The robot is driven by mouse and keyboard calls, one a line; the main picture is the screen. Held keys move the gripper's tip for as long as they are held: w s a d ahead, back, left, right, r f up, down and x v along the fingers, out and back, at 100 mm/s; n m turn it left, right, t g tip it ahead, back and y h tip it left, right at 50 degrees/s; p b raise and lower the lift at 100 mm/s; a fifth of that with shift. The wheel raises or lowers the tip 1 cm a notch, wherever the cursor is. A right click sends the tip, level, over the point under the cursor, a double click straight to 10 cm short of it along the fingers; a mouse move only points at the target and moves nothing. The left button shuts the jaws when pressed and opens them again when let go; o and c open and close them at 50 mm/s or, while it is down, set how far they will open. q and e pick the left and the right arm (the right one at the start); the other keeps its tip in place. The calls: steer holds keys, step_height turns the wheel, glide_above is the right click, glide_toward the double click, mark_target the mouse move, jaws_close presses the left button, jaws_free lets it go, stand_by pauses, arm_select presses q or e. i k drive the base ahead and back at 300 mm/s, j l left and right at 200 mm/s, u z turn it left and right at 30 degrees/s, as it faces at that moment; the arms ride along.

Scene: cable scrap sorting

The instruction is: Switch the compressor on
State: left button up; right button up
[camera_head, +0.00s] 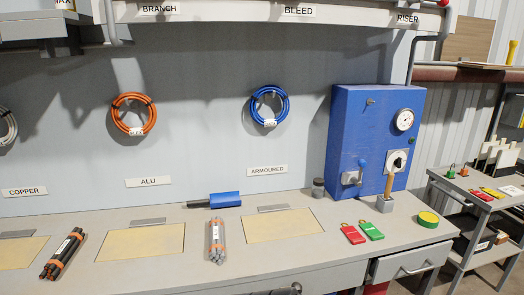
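A blue cabinet (352,125) stands at the right end of the bench against the wall; no label on it names it as the compressor. A round white gauge (404,120) sits at its upper right. Below the gauge is a black rotary switch (397,161) on a pale plate; its setting is too small to read. A grey fitting (351,178) with a blue knob (362,163) is at the lower left of the cabinet front. Neither of my grippers can be made out in the head view.
A wooden-handled tool (388,187) stands in a grey block before the cabinet. Red (352,234) and green (371,231) tags and a green-yellow roll (428,219) lie near the right edge. Cable bundles (217,241) and a blue-handled tool (225,199) lie farther left.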

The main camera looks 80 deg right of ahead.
mark_target(398, 162)
steer(key=z, duration=3.7)
